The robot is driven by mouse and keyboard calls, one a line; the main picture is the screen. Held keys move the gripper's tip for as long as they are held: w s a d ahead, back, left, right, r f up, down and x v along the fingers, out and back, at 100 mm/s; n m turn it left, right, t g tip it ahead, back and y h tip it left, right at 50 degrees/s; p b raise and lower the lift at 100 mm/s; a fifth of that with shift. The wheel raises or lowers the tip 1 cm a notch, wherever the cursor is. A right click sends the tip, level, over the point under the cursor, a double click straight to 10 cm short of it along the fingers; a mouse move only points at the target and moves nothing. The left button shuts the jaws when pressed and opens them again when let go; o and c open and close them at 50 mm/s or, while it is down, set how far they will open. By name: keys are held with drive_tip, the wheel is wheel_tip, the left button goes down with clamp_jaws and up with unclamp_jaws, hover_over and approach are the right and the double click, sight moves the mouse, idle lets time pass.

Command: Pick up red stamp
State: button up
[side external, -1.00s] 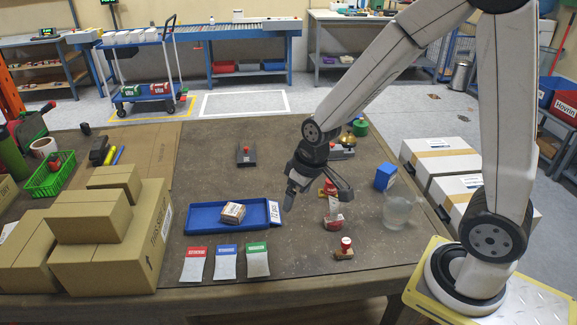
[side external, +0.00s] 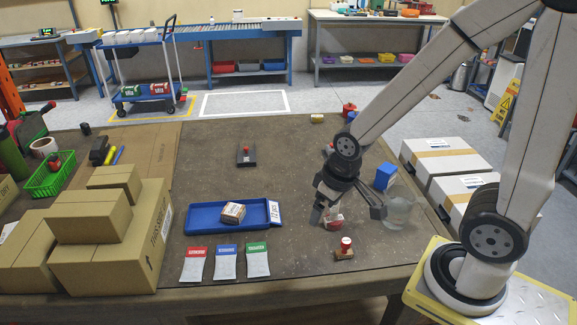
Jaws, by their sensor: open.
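A stamp with a red knob and a wooden base (side external: 344,250) stands upright on the table, in front of my gripper. My gripper (side external: 347,213) is open and points down, its fingers spread left and right. A small red-and-white item (side external: 333,219) shows between the fingers, partly covered by the left one; I cannot tell whether they touch. A second red-topped piece behind it is now hidden by my gripper. A dark block with a red knob (side external: 247,153) sits farther back on the table.
A clear glass jug (side external: 400,213) stands close to the right finger, with a blue box (side external: 385,176) behind it. A blue tray (side external: 205,217) holding a small carton (side external: 232,212) lies left. Red, blue and green-topped cards lie in front of it. Stacked cartons (side external: 100,255) fill the left.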

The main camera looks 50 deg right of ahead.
idle(0.3)
drive_tip(key=shift+c, duration=1.2)
